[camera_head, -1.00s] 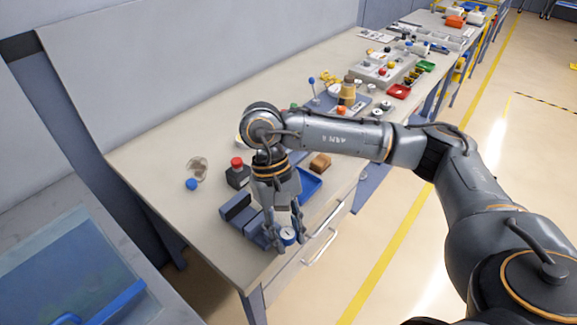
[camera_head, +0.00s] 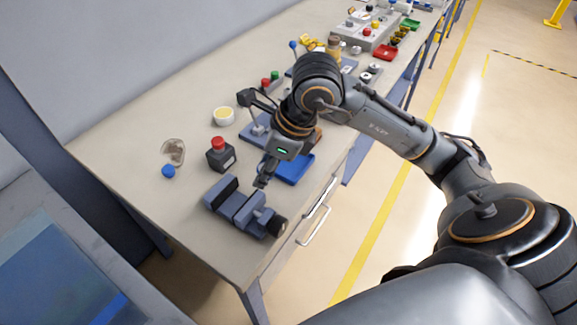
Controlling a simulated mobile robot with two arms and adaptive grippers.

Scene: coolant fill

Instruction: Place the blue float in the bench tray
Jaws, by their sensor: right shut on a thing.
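My right gripper (camera_head: 262,183) points down over the bench, between the grey vise and the blue tray. It is shut, and its fingers and wrist hide what it grips; a small round blue piece with a pale face showed at its fingertips earlier, which I take for the blue float. The bench tray (camera_head: 298,172) is a shallow blue tray just right of the gripper, partly behind my arm. My left gripper is not in view.
A grey vise (camera_head: 238,207) stands at the bench's front edge, below the gripper. A red-topped button box (camera_head: 220,155), a yellow-filled round dish (camera_head: 223,116) and a small blue knob-like piece (camera_head: 168,171) stand left. The bench's left end is mostly clear.

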